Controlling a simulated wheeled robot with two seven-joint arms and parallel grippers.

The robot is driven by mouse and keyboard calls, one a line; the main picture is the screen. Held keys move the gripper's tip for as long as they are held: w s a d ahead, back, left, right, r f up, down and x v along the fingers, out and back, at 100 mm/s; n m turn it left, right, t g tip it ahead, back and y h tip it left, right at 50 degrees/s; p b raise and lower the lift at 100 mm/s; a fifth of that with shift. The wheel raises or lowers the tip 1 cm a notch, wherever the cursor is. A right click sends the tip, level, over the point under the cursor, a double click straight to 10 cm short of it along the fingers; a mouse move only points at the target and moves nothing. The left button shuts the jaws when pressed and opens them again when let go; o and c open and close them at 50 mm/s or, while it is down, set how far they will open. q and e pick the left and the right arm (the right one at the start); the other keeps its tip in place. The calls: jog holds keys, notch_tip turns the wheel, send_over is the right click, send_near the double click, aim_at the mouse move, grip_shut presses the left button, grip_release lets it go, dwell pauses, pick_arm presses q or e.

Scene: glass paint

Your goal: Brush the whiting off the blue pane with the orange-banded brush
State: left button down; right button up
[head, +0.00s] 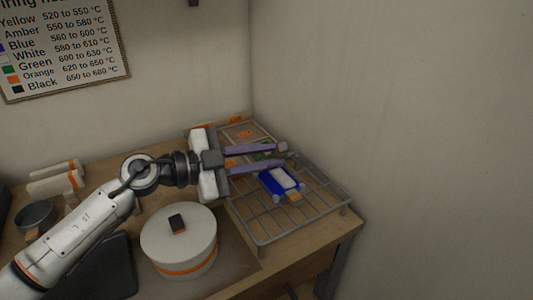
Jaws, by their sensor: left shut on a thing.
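The blue pane (266,182) lies on the wire rack (262,241), right of the round pot. A pale white patch, which looks like the whiting (285,178), covers much of its upper face. My left gripper (286,153) reaches in from the left over the rack, with its fingertips just beyond the pane's far edge in the picture. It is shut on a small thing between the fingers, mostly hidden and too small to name. I cannot make out the orange-banded brush for certain. My right gripper is not in view.
A round white pot with an orange band (179,240) stands in front of the rack. White orange-banded things (56,184) and a dark pan (35,215) are at the left. Walls close off the back and right. An orange tag (294,197) sits by the pane.

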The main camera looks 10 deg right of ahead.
pick_arm(q)
jog(key=shift+f, duration=0.2)
jog(key=shift+f, duration=0.3)
dwell(0.6)
jog(key=shift+s, duration=0.1)
